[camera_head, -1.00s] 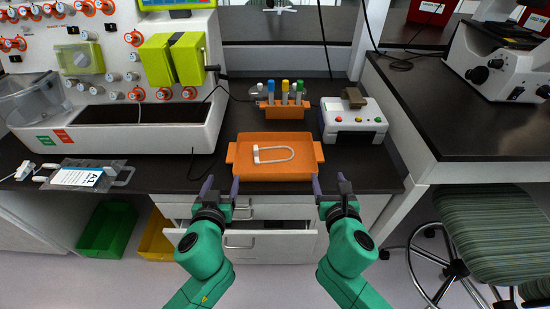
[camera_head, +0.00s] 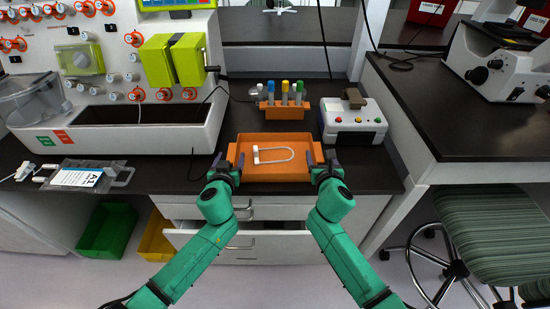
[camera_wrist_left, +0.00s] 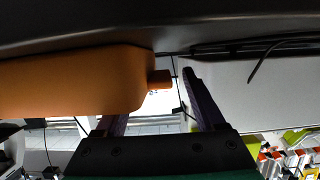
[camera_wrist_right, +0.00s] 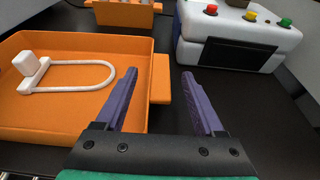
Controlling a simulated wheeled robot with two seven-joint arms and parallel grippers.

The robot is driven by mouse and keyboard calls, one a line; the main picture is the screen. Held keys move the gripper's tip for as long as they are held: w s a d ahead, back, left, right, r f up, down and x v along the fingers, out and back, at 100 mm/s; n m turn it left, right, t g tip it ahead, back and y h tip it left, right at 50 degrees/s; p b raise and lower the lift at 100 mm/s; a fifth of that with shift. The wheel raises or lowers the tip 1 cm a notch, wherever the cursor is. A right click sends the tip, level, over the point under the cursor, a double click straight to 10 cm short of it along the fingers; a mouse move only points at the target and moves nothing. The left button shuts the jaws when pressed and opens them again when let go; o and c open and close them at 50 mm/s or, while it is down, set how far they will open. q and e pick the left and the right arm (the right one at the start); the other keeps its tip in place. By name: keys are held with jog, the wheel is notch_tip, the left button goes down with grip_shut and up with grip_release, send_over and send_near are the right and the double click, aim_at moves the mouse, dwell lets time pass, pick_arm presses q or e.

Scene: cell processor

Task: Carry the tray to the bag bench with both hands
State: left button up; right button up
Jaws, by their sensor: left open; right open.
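The orange tray (camera_head: 275,174) lies on the dark counter with a white U-shaped piece (camera_head: 272,155) inside. My left gripper (camera_head: 229,160) is open at the tray's left end. In the left wrist view, the tray's tab handle (camera_wrist_left: 160,78) shows between the open fingers. My right gripper (camera_head: 322,158) is open at the right end. In the right wrist view, the right tab handle (camera_wrist_right: 160,78) lies between the spread purple fingers, and neither finger is closed on it. A clear bag labelled A1 (camera_head: 80,178) lies at the counter's left; which surface is the bag bench, I cannot tell.
An orange tube rack (camera_head: 284,112) and a white box with coloured buttons (camera_head: 352,122) stand behind the tray. The large white processor (camera_head: 110,130) is to the left. A raised dark bench (camera_head: 450,125) and a striped chair (camera_head: 495,235) are at right. A drawer below is partly open.

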pick_arm(q)
jog(key=shift+x, duration=0.8)
pick_arm(e)
jog(key=shift+x, duration=0.8)
pick_arm(q)
jog(key=shift+s, duration=0.1)
pick_arm(e)
jog(key=shift+s, duration=0.1)
pick_arm(q)
grip_shut()
pick_arm(e)
grip_shut()
pick_arm(q)
jog(key=shift+r, duration=0.15)
pick_arm(e)
jog(key=shift+r, duration=0.1)
